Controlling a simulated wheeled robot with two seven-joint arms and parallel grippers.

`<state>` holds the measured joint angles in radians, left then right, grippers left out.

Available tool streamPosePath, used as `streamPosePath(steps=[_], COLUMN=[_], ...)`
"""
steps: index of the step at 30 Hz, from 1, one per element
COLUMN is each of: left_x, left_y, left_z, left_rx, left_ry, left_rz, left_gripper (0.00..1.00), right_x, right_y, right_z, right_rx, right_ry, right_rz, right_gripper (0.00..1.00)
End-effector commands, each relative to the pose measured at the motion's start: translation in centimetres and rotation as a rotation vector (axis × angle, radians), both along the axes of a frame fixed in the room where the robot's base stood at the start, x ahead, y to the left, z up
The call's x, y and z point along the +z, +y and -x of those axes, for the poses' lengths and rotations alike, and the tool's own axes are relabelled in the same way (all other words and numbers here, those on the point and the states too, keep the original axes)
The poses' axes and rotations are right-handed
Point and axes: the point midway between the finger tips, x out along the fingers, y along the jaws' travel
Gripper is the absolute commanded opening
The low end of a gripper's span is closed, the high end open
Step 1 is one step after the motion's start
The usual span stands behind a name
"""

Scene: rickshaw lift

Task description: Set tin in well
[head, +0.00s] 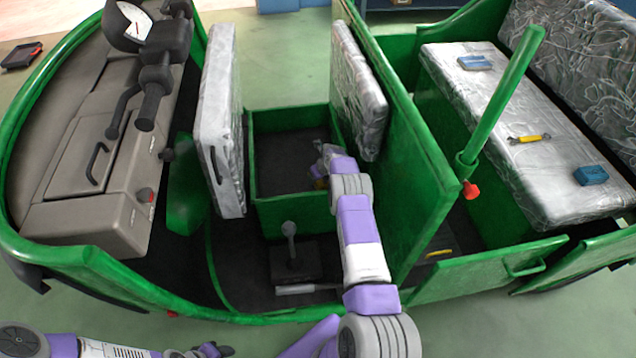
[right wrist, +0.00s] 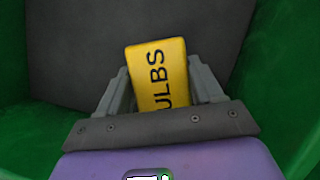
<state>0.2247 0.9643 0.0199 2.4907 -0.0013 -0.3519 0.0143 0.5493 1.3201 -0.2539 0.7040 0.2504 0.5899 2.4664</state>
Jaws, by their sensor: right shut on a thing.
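The tin (right wrist: 160,75) is a yellow block with dark lettering ending in "ULBS". In the right wrist view my right gripper (right wrist: 158,85) is shut on its sides. In the head view only a bit of the yellow tin (head: 320,184) shows beside the gripper (head: 324,168), inside or just above the well. The well (head: 283,214) is an open green box with a dark floor. Green walls and a dark surface surround the tin in the wrist view; I cannot tell whether it touches the floor. My left gripper (head: 212,350) is at the bottom edge, its jaws unclear.
Upright silver-covered cushions stand left (head: 222,120) and right (head: 358,90) of the well. A lever (head: 290,245) rises in front. A green partition (head: 420,190) is right of my arm. The rear bench (head: 500,100) holds two blue boxes and a yellow-handled tool (head: 530,138).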

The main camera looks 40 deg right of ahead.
Motion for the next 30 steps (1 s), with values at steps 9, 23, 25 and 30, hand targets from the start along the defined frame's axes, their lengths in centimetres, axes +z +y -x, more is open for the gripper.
streamPosePath(steps=[9,23,25,30], left_x=[-1.4,-1.3,-1.3,-1.3], left_y=[0.0,0.0,0.0,0.0], left_z=[0.0,0.0,0.0,0.0], left_rx=[0.0,0.0,0.0,0.0], left_ry=[0.0,0.0,0.0,0.0], left_rz=[0.0,0.0,0.0,0.0], left_gripper=[0.43,0.43,0.43,0.43], right_x=[-3.2,-3.4,-3.4,-3.4], right_y=[0.0,0.0,0.0,0.0], right_z=[0.0,0.1,0.1,0.1], right_rx=[0.0,0.0,0.0,0.0], right_ry=[0.0,0.002,0.002,0.002], right_rz=[0.0,-0.001,-0.001,-0.001], right_gripper=[0.27,0.91,0.91,0.91])
